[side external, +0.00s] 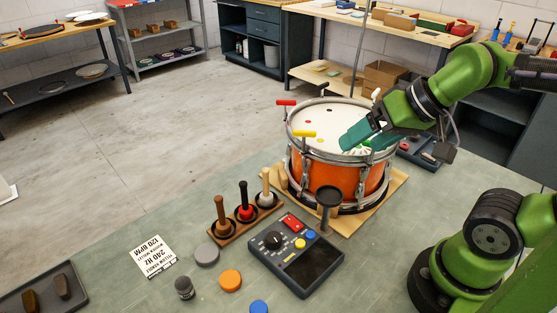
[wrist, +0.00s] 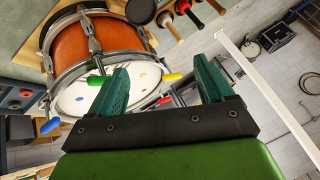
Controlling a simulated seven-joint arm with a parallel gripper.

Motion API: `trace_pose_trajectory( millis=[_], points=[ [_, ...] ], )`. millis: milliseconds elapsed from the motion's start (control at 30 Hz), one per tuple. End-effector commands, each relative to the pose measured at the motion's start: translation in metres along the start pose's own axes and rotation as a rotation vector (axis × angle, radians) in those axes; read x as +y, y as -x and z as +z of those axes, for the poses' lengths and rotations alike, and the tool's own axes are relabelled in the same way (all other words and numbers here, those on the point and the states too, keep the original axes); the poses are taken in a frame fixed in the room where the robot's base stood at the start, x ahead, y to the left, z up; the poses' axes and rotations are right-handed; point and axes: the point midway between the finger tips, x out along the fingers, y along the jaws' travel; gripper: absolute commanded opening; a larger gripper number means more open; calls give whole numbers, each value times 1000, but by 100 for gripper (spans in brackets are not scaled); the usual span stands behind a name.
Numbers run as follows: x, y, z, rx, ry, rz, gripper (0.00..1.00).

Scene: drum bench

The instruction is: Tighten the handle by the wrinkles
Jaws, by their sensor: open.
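An orange snare drum (side external: 340,179) with a white head (side external: 318,120) and metal hoop stands on a wooden board. T-handles sit around its rim: a red handle (side external: 286,102), a yellow handle (side external: 304,133) and a green handle (wrist: 98,80). A blue handle (wrist: 50,126) shows in the wrist view. My gripper (side external: 352,138) is open above that side of the head. In the wrist view my gripper (wrist: 160,70) is empty, its left finger close to the green handle; contact is unclear.
A rack (side external: 240,226) with several mallets and a control box (side external: 297,257) stand in front of the drum. Coloured discs, including an orange disc (side external: 230,281), a small jar (side external: 184,288) and a printed card (side external: 153,256) lie on the bench.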

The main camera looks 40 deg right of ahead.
Motion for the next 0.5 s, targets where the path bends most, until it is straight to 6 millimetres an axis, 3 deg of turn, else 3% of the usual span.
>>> trace_pose_trajectory(
  millis=[500],
  points=[
    [5, -5, -5, -17, -21, 23, 81]
  ],
)
